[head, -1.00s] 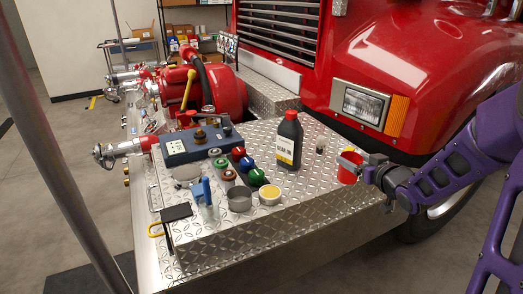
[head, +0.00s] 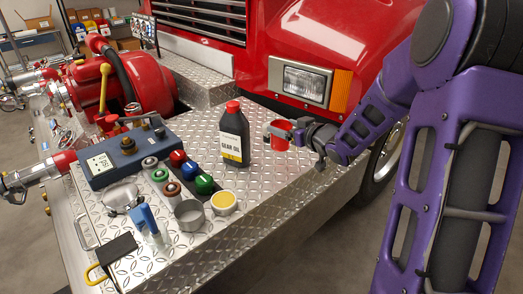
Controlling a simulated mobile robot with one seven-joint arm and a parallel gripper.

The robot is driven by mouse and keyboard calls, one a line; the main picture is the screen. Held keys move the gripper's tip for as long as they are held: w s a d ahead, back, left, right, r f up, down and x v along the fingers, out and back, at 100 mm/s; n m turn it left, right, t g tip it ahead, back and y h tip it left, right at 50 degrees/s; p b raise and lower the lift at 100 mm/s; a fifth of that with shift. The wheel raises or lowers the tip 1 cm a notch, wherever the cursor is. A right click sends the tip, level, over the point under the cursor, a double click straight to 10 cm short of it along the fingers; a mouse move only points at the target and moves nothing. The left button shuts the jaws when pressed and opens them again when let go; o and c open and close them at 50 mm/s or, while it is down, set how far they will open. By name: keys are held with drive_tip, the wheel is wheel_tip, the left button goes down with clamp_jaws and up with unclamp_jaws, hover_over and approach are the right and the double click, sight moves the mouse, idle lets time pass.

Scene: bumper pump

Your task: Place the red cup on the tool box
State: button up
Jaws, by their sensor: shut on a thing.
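The red cup (head: 280,138) is at the right part of the diamond-plate deck, just right of the black oil bottle. My gripper (head: 284,133) comes in from the right and is shut on the cup. The fingers hide part of the cup, and I cannot tell whether its base touches the deck. A long dark-blue box (head: 100,178) with a white label and knobs on top lies at the left of the deck; it may be the tool box, but I cannot be sure.
The black bottle (head: 234,135) with a red cap stands between the cup and the blue box. Several coloured caps, a grey cup (head: 189,215), a yellow-topped tin (head: 223,203) and a blue-handled tool (head: 146,222) crowd the deck's left. The deck's front right (head: 262,190) is bare.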

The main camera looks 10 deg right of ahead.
wheel_tip(320, 180, down, 8)
drive_tip(key=shift+f+b, duration=0.15)
drive_tip(key=shift+b, duration=0.4)
drive_tip(key=shift+f, duration=0.15)
drive_tip(key=o, duration=1.2)
drive_tip(key=v, duration=1.2)
drive_tip(key=shift+a+p, duration=0.1)
drive_tip(key=shift+p, duration=0.25)
